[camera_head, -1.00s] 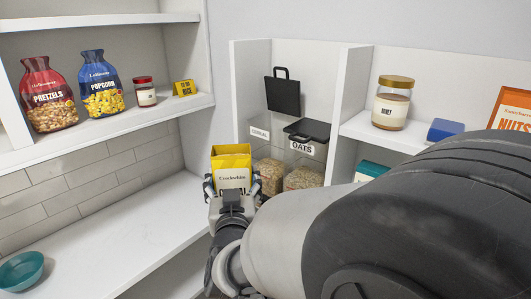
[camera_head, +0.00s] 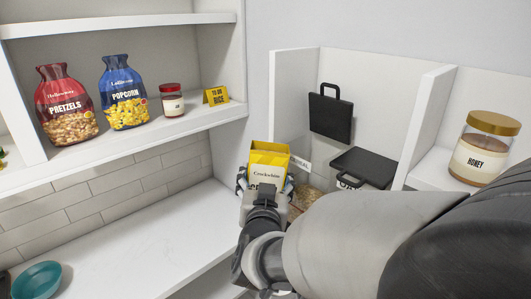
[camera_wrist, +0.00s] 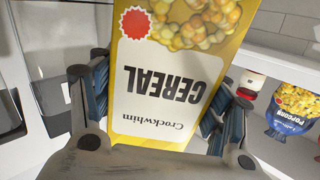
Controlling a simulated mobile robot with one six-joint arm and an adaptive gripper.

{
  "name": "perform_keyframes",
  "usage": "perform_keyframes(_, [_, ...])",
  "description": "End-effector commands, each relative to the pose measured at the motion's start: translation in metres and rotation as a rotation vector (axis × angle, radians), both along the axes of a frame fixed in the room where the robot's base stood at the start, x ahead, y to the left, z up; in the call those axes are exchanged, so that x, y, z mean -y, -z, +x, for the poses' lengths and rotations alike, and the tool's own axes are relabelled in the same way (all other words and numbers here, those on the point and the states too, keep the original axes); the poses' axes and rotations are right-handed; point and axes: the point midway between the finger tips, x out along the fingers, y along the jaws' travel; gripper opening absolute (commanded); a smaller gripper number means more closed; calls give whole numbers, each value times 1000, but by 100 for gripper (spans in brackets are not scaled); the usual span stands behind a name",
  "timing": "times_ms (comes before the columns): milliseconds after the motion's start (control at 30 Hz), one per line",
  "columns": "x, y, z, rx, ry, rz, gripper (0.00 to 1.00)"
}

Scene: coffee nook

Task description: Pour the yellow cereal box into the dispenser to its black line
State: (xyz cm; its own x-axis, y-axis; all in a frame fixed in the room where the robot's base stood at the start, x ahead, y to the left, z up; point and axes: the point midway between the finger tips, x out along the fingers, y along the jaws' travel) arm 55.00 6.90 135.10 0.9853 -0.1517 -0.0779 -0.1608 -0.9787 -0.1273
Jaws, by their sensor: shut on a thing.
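The yellow cereal box (camera_head: 268,154) is upright in my gripper (camera_head: 264,190), and its top looks open. In the wrist view the box (camera_wrist: 175,75) sits between both fingers of my gripper (camera_wrist: 160,115), its printing upside down. The dispenser labelled CEREAL (camera_head: 301,163) stands just right of and behind the box, its black lid (camera_head: 330,114) raised. My arm and the box hide most of the dispenser; its black line cannot be made out.
The oats dispenser's black lid (camera_head: 364,167) is shut, right of the cereal one. A honey jar (camera_head: 484,150) stands on the right shelf. Pretzels (camera_head: 66,108), popcorn (camera_head: 124,95), a small jar (camera_head: 172,102) and a yellow rice sign (camera_head: 216,96) line the left shelf. A teal bowl (camera_head: 37,279) sits on the counter.

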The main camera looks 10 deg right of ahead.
Motion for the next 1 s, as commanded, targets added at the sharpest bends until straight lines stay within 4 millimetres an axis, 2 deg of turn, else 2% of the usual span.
perform_keyframes(900, [9, -54, 3, -82, 1, 222, 38])
perform_keyframes(1000, [9, -55, 4, -87, 1, 232, 38])
